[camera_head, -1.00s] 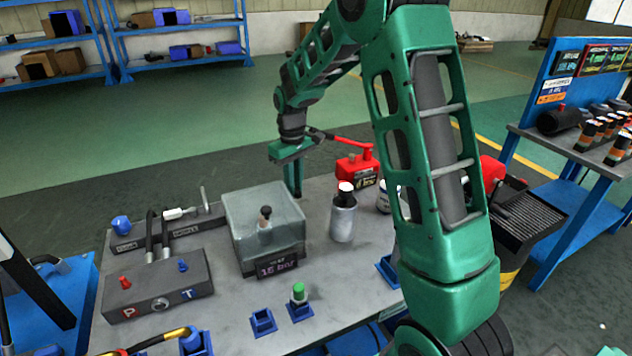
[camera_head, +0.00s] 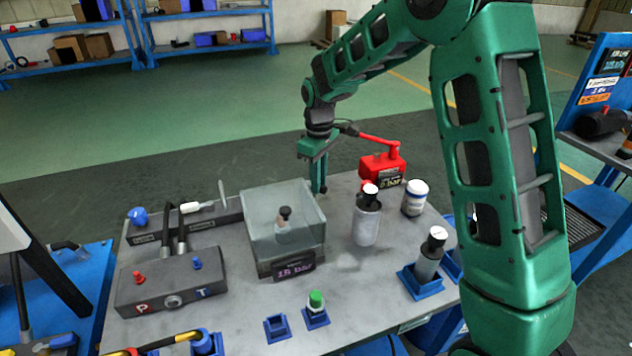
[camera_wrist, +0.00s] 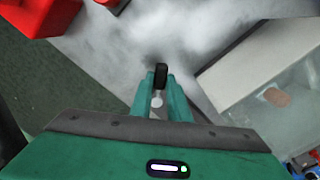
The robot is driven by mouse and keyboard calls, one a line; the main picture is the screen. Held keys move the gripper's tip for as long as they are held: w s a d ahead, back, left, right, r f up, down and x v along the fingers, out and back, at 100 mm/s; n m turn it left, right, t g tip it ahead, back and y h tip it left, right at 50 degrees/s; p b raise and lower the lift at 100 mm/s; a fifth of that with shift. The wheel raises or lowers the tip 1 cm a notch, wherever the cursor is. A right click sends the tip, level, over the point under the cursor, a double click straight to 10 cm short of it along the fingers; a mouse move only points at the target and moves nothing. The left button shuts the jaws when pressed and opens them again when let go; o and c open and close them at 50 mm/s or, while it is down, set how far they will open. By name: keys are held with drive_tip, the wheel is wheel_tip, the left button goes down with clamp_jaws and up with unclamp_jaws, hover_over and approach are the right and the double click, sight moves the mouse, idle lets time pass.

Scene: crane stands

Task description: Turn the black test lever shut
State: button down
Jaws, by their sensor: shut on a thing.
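My gripper (camera_head: 318,183) reaches down at the back of the grey table (camera_head: 350,290), just beyond the rear right corner of the clear box. In the wrist view, the fingers (camera_wrist: 160,95) are shut on a small upright black piece, apparently the black test lever (camera_wrist: 161,74). A pale round part shows between the fingers below it. The lever's base is hidden by the fingers and palm, and I cannot make out the lever in the head view. I cannot tell its exact turn angle.
A red hand pump (camera_head: 382,168) stands right of my gripper. The clear box (camera_head: 262,228) with a "15 bar" sign is close in front. A P/T block (camera_head: 160,292) is front left.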

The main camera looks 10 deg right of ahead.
drive_tip(key=shift+d, duration=0.1)
drive_tip(key=c, duration=1.7)
unclamp_jaws()
drive_tip(key=shift+s, duration=0.1)
wheel_tip(320, 180, up, 11)
drive_tip(key=shift+f, duration=0.15)
